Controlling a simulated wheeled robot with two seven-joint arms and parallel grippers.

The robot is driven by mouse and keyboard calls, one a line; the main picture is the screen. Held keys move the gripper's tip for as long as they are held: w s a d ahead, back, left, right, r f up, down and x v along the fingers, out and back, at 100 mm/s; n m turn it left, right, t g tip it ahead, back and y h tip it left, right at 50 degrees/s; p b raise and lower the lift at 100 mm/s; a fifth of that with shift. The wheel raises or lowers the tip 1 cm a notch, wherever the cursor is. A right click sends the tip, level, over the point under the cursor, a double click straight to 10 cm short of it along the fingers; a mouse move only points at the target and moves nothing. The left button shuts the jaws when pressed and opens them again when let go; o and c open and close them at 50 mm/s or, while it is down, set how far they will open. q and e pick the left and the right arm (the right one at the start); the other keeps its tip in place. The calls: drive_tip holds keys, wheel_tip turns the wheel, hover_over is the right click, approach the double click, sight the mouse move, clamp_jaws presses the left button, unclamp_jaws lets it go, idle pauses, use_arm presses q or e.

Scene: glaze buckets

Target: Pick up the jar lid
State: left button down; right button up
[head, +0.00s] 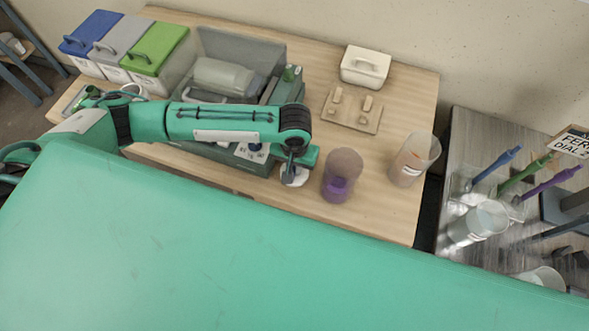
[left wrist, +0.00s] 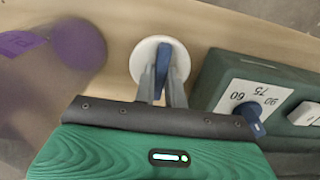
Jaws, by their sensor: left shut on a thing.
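The jar lid (head: 297,178) is a round white disc near the front edge of the wooden table, just left of a purple-labelled jar (head: 341,180). In the left wrist view the lid (left wrist: 143,50) lies under my fingers, with an upright blue handle-like piece at its middle. My left gripper (head: 290,172) points down at the lid. In the left wrist view its fingers (left wrist: 162,78) are shut on the blue piece. I cannot tell whether the lid touches the table. The arm hides part of the lid in the head view. My right gripper is not in view.
A green device (left wrist: 235,75) with a dial stands close beside the lid. A clear container (head: 414,160) stands right of the jar. Behind are a wooden pegged board (head: 351,112) and a cream lidded box (head: 365,67). Blue, grey and green-lidded bins (head: 160,48) stand far left.

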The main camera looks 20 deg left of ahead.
use_arm(q)
wheel_tip(320, 180, up, 17)
drive_tip(key=b, duration=0.1)
wheel_tip(320, 180, up, 6)
drive_tip(key=p, duration=0.9)
hover_over(294, 168)
drive_tip(key=shift+s+d+r, duration=0.1)
